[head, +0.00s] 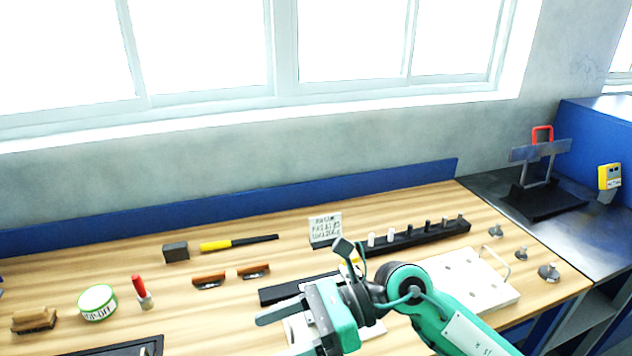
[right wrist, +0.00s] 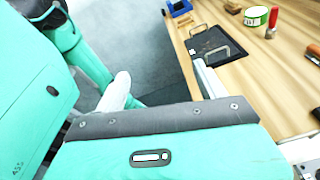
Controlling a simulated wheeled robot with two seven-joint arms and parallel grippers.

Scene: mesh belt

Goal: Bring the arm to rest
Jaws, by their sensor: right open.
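My right arm (head: 455,325) comes in from the lower right of the head view and reaches left over the wooden bench. Its gripper (head: 272,332) is above the front part of the bench, in front of a long dark bar. In the right wrist view the two pale fingers of the right gripper (right wrist: 162,82) stand wide apart with nothing between them. One finger is over the grey floor, and the other is near the bench's front edge. My left gripper is not in view in the head view.
The bench (head: 215,325) holds a dark rail with pegs (head: 415,238), a small sign (head: 325,230), a white plate with holes (head: 480,285), a round green-rimmed tin (head: 97,302) and hand tools. A black tray with handles (right wrist: 212,48) lies near the front edge. A window is behind.

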